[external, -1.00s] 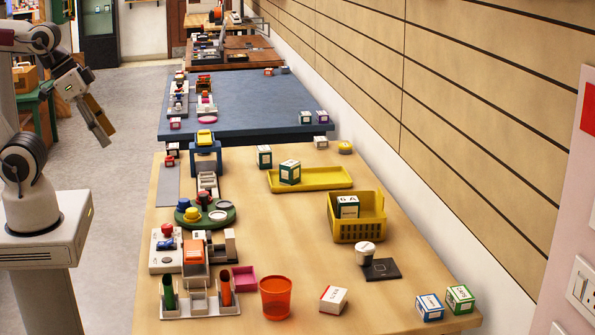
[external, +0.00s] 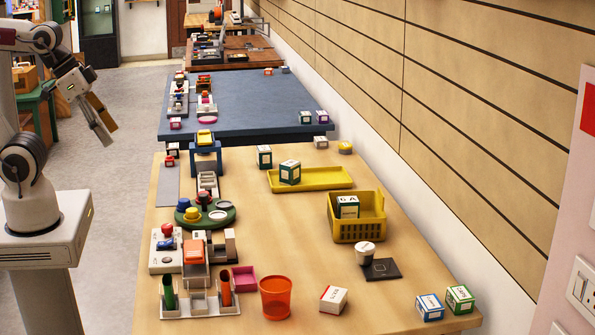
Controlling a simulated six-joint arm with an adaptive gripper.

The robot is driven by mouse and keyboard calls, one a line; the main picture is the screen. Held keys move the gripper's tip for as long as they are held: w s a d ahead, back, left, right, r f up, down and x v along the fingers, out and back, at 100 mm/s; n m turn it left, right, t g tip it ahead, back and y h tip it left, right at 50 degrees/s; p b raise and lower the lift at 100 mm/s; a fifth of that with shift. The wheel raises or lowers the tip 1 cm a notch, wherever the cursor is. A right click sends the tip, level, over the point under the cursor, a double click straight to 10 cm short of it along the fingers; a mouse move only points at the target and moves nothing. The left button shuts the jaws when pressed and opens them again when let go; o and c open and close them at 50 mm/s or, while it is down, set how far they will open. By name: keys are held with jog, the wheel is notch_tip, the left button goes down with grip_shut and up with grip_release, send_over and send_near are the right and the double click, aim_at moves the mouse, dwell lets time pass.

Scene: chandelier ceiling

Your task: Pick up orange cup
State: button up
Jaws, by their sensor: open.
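The orange cup (external: 276,298) stands upright at the near edge of the light wooden table. It looks empty and slightly see-through. My gripper (external: 106,132) hangs in the air left of the table, well above and far from the cup. It points downward, its fingers are apart, and nothing is between them.
A pink tray (external: 244,278) and a stand with green and orange cylinders (external: 200,305) are left of the cup. A yellow basket (external: 356,230) and a yellow tray (external: 312,180) stand farther back. The middle of the table (external: 290,240) is clear.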

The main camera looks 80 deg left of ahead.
jog(key=w+a+r+m+t+y, duration=0.1)
jog(key=w+a+r+t, duration=0.1)
jog(key=w, duration=0.8)
jog(key=w+a+r+m+t+y, duration=0.1)
jog(key=w+r, duration=0.1)
jog(key=w, duration=0.8)
jog(key=w+d+f+m+t+h, duration=0.1)
jog(key=w+d+m+h, duration=0.15)
jog(key=w, duration=0.55)
jog(key=w+d+f+m+t+h, duration=0.15)
jog(key=w+d, duration=0.25)
jog(key=w, duration=0.5)
jog(key=w+d+f+m+h, duration=0.3)
jog(key=w+d+f+m, duration=0.15)
jog(key=d, duration=0.25)
jog(key=m+g+h, duration=0.5)
jog(key=g+h, duration=0.3)
jog(key=h, duration=0.1)
send_near(273, 281)
jog(key=x, duration=0.5)
jog(key=shift+w+a+r, duration=0.1)
jog(key=shift+w+r, duration=0.1)
jog(key=shift+w, duration=0.2)
jog(key=shift+s+f+g, duration=0.25)
jog(key=shift+s+g, duration=0.05)
jog(key=shift+g, duration=0.05)
